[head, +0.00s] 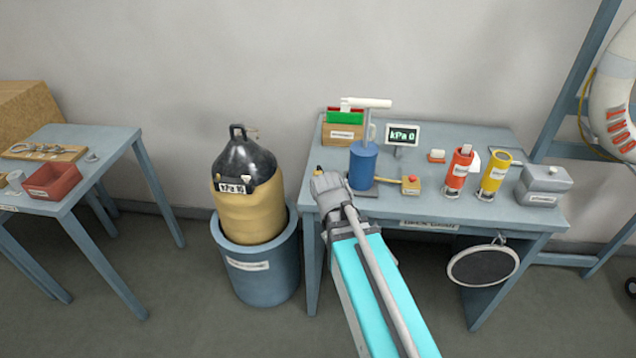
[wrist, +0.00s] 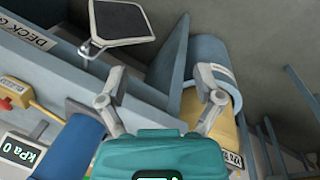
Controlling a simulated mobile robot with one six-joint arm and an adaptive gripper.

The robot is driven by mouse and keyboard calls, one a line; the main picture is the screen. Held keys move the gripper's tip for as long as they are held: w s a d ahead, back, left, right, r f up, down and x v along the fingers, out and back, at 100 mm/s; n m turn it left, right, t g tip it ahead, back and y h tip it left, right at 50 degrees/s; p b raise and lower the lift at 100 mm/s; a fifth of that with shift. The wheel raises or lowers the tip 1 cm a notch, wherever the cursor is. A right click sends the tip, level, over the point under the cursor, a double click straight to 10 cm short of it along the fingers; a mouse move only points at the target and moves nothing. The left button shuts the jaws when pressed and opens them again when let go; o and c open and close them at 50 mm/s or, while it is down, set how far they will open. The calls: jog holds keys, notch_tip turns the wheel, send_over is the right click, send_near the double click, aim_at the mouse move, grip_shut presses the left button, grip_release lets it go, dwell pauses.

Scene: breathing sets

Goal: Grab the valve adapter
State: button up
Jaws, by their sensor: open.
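I cannot pick out the valve adapter with certainty. A small grey fitting (head: 91,157) lies on the left table, too small to identify. My gripper (head: 326,182) is at the left front of the right table, close to the blue pump cylinder (head: 363,165). In the wrist view its two fingers (wrist: 160,78) are spread apart, with nothing between them but the table's side and the floor. The gripper and forearm hide part of the right table's left front corner.
The left table (head: 100,180) holds a red bin (head: 51,180) and a wooden board (head: 44,152) with metal tools. A blue barrel (head: 262,275) with a black-topped yellow cylinder (head: 248,205) stands between the tables. The right table also holds a kPa display (head: 403,134) and two canisters, red (head: 458,172) and yellow (head: 493,176).

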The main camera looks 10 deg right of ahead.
aim_at(307, 203)
jog(key=w+a+f+n+t+h+b, duration=0.1)
jog(key=w+a+n+h+b, duration=0.1)
jog(key=w+n+h+b, duration=0.1)
jog(key=w+a+f+n+t+h+b, duration=0.1)
jog(key=w+a+n+t+h+b, duration=0.1)
jog(key=w+n+h+b, duration=0.2)
jog(key=w+a+f+n+t+h+b, duration=0.1)
jog(key=w+a+n+h+b, duration=0.1)
jog(key=w+n+b, duration=0.4)
jog(key=shift+w+n+t+h+b, duration=0.2)
jog(key=shift+w+n+h, duration=0.25)
jog(key=shift+w, duration=0.45)
jog(key=shift+w+n+t+h+b, duration=0.15)
jog(key=shift+w+n+h, duration=0.3)
jog(key=shift+w, duration=0.45)
jog(key=w+a+r+n+t+h+b, duration=0.3)
jog(key=a+n, duration=0.2)
jog(key=a, duration=0.2)
jog(key=shift+w+a+n+b, duration=0.15)
jog(key=shift+w+n+b, duration=0.15)
jog(key=shift+w+n, duration=0.1)
jog(key=shift+x, duration=4.35)
